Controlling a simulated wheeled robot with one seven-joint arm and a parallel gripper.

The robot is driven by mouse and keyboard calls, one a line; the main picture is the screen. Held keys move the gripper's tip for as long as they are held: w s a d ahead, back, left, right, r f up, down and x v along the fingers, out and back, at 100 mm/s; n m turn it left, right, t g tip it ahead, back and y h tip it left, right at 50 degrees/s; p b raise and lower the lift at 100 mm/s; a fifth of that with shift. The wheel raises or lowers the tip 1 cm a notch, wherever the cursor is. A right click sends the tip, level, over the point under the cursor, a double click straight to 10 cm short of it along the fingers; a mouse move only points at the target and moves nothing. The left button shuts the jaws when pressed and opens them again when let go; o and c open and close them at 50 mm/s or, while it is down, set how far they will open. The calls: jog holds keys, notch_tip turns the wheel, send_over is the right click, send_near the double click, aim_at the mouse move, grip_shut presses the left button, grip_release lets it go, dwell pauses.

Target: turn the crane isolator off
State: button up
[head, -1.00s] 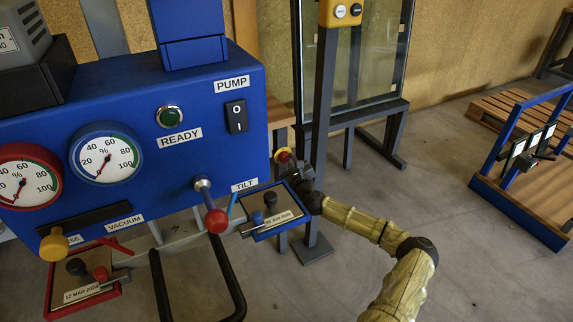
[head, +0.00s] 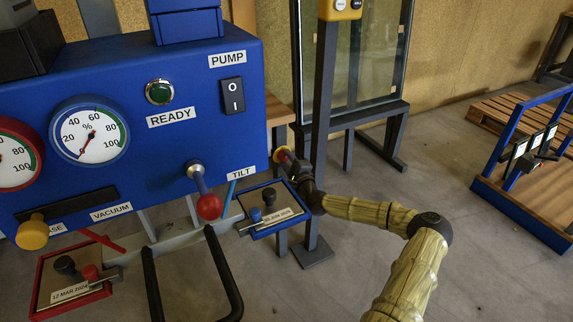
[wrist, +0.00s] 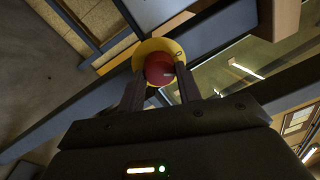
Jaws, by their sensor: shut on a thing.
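The crane isolator looks to be the red knob on a round yellow plate (wrist: 177,49), in the middle of the wrist view. In the head view the red and yellow knob (head: 280,154) is small, at the right edge of the blue panel, and partly hidden by my gripper. My gripper (wrist: 160,74) has one finger on each side of the red knob (wrist: 159,68) and is shut on it. In the head view my gripper (head: 295,167) reaches the knob from the right. The knob's off and on marks cannot be read.
The blue panel (head: 130,180) with gauges, a pump switch (head: 233,97) and a red-tipped tilt lever (head: 209,206) stands close on the left. A dark post (head: 322,110) rises beside my gripper. A glass frame (head: 365,50) stands behind. Floor is clear at lower right.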

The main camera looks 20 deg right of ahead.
jog(key=n, duration=0.3)
jog(key=shift+w+r, duration=0.1)
jog(key=shift+a+n+y, duration=0.15)
jog(key=shift+n+y, duration=0.15)
jog(key=shift+n, duration=1.7)
jog(key=o, duration=1)
jog(key=shift+d, duration=0.2)
jog(key=shift+s, duration=0.2)
